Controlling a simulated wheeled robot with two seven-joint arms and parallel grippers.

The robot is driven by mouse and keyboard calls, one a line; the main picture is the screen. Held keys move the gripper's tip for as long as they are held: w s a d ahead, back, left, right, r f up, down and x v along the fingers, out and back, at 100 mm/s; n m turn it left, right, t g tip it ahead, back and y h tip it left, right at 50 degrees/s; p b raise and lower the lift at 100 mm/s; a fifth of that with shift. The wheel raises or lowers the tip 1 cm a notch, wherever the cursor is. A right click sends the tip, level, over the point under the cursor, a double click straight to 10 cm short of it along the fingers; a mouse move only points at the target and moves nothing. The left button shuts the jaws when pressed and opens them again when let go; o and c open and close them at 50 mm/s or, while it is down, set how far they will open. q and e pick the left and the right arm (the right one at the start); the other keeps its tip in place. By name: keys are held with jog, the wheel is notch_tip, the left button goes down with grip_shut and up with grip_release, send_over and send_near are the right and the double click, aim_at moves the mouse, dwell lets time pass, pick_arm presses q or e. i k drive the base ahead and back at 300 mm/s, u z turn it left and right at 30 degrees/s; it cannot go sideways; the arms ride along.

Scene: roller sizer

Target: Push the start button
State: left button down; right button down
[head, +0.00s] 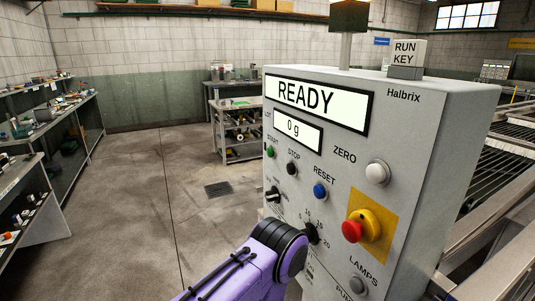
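The green start button (270,152) is on the left part of the grey control cabinet (420,130), under the label START. The upper display reads READY (312,97) and the lower one reads 0 g (297,131). A purple and black part of my own arm rises from the bottom edge in front of the lower panel and hides some of it. No gripper fingers are visible.
Near the start button are a black stop button (292,169), a blue reset button (320,191), a white zero button (377,172) and a red emergency stop (353,231). Metal rollers (490,180) lie at right. Shelves (60,150) stand at left. The floor between is open.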

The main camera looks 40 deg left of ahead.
aim_at(270, 152)
jog(key=u, duration=0.05)
jog(key=k, duration=0.5)
jog(key=u, duration=2.4)
jog(key=i, duration=1.45)
jog(key=z, duration=3.05)
